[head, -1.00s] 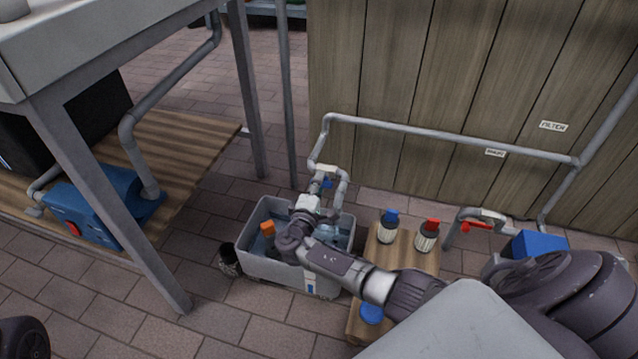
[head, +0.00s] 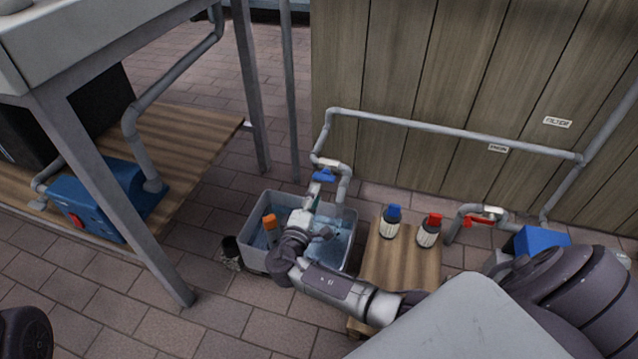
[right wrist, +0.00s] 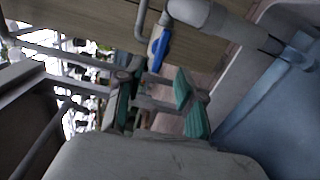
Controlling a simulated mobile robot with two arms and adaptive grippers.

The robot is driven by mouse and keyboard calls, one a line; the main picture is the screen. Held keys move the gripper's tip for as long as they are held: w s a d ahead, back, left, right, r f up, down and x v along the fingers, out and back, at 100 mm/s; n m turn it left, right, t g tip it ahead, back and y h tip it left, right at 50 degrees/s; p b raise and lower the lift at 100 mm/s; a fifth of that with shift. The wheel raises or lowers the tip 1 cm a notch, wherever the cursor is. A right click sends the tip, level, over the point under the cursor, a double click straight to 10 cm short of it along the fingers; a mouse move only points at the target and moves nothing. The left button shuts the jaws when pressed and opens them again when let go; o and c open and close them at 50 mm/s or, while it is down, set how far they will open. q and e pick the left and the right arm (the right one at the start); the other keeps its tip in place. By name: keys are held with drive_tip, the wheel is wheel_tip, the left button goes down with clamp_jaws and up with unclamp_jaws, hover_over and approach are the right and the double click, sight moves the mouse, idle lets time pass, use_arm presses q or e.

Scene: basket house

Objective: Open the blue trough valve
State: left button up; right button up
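The blue valve handle (head: 324,175) sits on the grey pipe above the grey trough (head: 345,262), which holds water. It also shows in the right wrist view (right wrist: 161,48), beyond my fingers. My right gripper (head: 319,212) is over the trough, just below and in front of the valve. In the right wrist view its green-padded fingers (right wrist: 158,102) are apart with nothing between them. The blue handle appears clear of both fingers. My left gripper is not in view.
An orange-topped object (head: 270,225) is in the trough. Blue-capped (head: 391,222) and red-capped (head: 429,231) bottles stand on a wooden board (head: 385,263) to the right. A red valve handle (head: 480,222) is farther right. A wooden wall (head: 400,80) stands behind the pipe.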

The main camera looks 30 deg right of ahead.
drive_tip(key=v, duration=0.5)
idle(0.4)
